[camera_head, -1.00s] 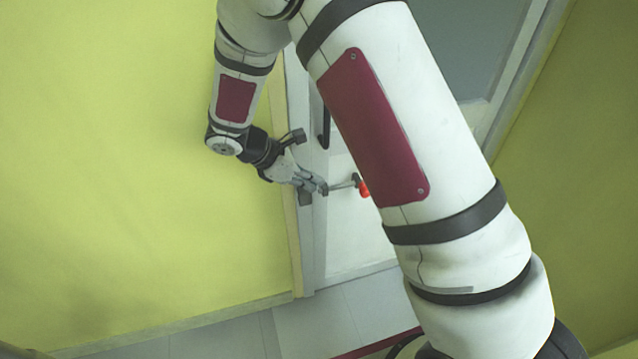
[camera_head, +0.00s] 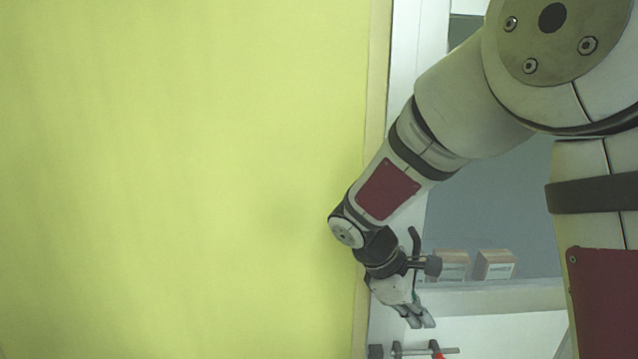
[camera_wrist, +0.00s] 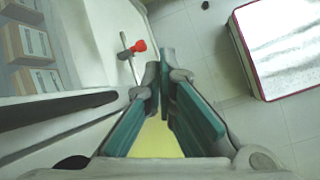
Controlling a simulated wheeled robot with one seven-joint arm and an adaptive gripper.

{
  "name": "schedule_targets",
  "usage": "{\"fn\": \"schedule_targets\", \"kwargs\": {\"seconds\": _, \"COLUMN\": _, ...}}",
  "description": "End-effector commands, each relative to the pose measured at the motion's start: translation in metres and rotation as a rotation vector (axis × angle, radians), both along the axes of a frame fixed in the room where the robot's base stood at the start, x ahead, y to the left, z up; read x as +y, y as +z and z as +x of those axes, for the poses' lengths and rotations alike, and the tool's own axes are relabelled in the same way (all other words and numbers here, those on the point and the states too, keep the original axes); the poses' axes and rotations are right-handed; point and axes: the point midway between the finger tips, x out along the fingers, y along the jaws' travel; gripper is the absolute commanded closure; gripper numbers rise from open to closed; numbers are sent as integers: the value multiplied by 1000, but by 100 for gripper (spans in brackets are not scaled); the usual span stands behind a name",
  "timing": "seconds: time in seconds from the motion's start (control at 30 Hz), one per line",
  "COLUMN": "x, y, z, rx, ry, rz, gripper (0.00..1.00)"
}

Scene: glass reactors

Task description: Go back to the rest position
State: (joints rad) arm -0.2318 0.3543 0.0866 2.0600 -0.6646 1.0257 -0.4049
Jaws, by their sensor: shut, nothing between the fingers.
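My gripper (camera_head: 421,321) is at the lower right of the head view, pointing down, with its fingers together and nothing held. In the wrist view the teal-padded fingers (camera_wrist: 161,88) meet at their tips. A metal lever with a red knob (camera_wrist: 138,45) lies beyond the fingertips, apart from them. The red knob (camera_head: 436,346) also shows at the bottom edge of the head view, a little below my gripper. My arm reaches in from the upper right and hides part of the white-framed panel behind it.
A yellow-green wall (camera_head: 180,180) fills the left. Small boxes (camera_head: 495,264) sit behind the grey pane; they also show in the wrist view (camera_wrist: 28,42). A dark bar (camera_wrist: 50,106) runs beside my gripper. A white, red-edged surface (camera_wrist: 285,50) stands right over tiled floor (camera_wrist: 190,35).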

Motion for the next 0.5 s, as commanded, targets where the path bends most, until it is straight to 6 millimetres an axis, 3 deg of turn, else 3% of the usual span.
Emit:
{"fn": "schedule_targets", "kwargs": {"seconds": 0.03, "x": -6, "y": 24, "z": -13, "rx": -41, "ry": -55, "rz": 26, "gripper": 100}}
{"fn": "schedule_targets", "kwargs": {"seconds": 0.2, "x": -18, "y": 79, "z": -58, "rx": -161, "ry": -246, "rz": 121, "gripper": 100}}
{"fn": "schedule_targets", "kwargs": {"seconds": 0.5, "x": -27, "y": 153, "z": -142, "rx": -366, "ry": -571, "rz": 317, "gripper": 100}}
